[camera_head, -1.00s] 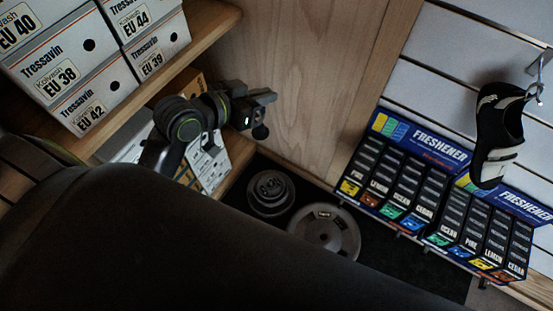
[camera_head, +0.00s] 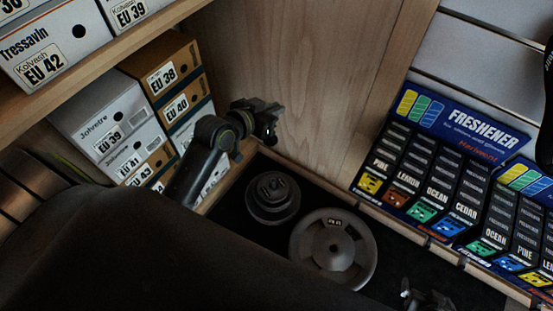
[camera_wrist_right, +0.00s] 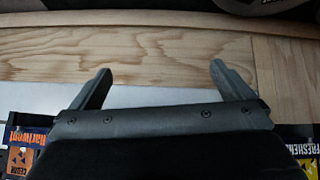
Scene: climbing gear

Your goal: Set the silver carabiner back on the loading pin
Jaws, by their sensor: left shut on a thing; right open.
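My left gripper (camera_head: 270,120) is at the end of the arm, in front of the wood panel and above the dark mat. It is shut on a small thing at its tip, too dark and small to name. I cannot make out the silver carabiner or a loading pin for sure. A stack of dark round weights (camera_head: 272,198) and a larger grey weight plate (camera_head: 333,250) lie on the mat below and to the right of that gripper. My right gripper (camera_wrist_right: 159,68) is open with nothing between its fingers; part of it shows at the bottom right of the head view (camera_head: 425,298).
Shoe boxes (camera_head: 100,130) fill the shelves at left. Freshener packs (camera_head: 435,180) stand in a blue display at right, against the slatted wall. Bare dark mat (camera_head: 400,265) lies right of the large plate. A wooden edge (camera_wrist_right: 160,50) crosses the right wrist view.

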